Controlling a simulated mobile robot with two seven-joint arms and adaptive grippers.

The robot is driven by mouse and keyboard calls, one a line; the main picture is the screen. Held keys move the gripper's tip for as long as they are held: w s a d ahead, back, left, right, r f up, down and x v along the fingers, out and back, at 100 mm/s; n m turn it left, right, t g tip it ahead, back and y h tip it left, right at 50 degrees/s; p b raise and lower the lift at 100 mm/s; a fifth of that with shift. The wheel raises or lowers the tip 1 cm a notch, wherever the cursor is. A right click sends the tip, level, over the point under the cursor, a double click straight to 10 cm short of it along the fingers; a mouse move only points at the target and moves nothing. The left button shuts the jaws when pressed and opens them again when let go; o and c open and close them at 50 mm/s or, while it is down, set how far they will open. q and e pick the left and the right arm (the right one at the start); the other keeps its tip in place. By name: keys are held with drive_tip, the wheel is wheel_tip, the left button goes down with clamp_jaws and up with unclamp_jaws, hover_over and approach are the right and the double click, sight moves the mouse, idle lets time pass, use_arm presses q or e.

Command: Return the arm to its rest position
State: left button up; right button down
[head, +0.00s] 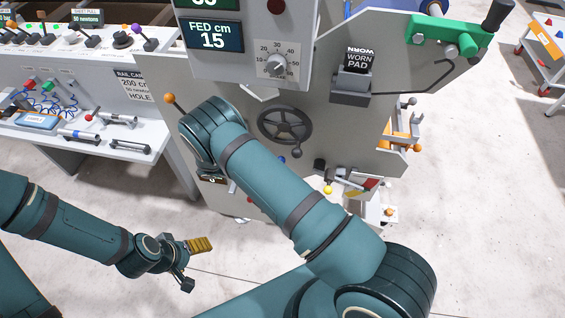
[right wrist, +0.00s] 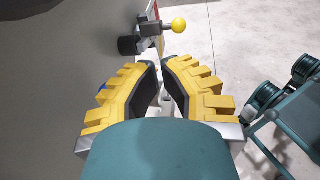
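My right arm (head: 290,185) reaches up and across the front of the grey machine in the head view, its wrist near the machine's left side. Its right gripper is mostly hidden behind the wrist there. In the right wrist view the right gripper (right wrist: 159,63) has its two yellow-backed fingers apart, with nothing held between the dark pads. My left arm (head: 75,225) comes in low from the left. Its left gripper (head: 192,264) hangs over the bare floor, its yellow finger and dark finger spread apart and empty.
The grey machine has a handwheel (head: 285,125), a dial (head: 277,65) and an orange-knobbed lever (head: 170,99) close to my right wrist. A yellow knob (right wrist: 179,25) lies beyond the right fingertips. A white bench (head: 98,143) stands left. Floor (head: 490,215) is clear at right.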

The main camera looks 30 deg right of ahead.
drive_tip(key=s+a+f+m+y, duration=0.5)
drive_tip(key=s+a+f+y, duration=0.1)
drive_tip(key=s+f+y, duration=0.45)
drive_tip(key=s+a+r+m+t+y, duration=0.3)
drive_tip(key=a+r+m+t+y, duration=0.1)
drive_tip(key=r+m+t+y, duration=0.3)
drive_tip(key=shift+r+m+t+b, duration=0.35)
drive_tip(key=shift+r+m+t, duration=0.15)
drive_tip(key=shift+r+m, duration=0.6)
idle(1.6)
